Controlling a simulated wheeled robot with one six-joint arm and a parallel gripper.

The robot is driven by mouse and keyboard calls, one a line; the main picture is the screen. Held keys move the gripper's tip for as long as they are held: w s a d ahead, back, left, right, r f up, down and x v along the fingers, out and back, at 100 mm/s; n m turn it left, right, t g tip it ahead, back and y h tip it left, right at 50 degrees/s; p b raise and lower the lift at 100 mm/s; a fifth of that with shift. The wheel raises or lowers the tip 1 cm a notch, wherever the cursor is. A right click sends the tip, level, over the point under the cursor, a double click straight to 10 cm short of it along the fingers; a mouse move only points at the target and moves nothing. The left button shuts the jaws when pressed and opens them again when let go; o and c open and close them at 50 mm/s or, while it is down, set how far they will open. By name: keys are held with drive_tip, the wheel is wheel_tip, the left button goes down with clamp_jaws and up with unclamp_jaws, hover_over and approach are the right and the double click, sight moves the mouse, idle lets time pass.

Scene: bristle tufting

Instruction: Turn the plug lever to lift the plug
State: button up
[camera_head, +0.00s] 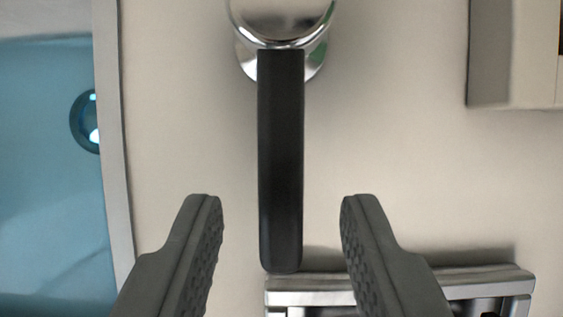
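The plug lever (281,160) is a black bar hanging straight down from a round chrome hub (283,18) at the top of the view. My gripper (274,205) is open, with one dark ridged finger on each side of the lever's lower part. A gap shows between each finger and the lever, and I see no contact. The plug itself cannot be made out for certain; a dark round fitting (86,122) shows in the blue basin at the left.
The blue basin (45,210) with a grey rim lies at the left. A metal frame (310,290) sits just below the lever's end, partly behind my right finger. A beige box (510,55) stands at the top right. The pale surface between is clear.

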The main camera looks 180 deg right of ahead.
drive_tip(key=shift+w+f, duration=0.2)
drive_tip(key=shift+f, duration=0.35)
clamp_jaws()
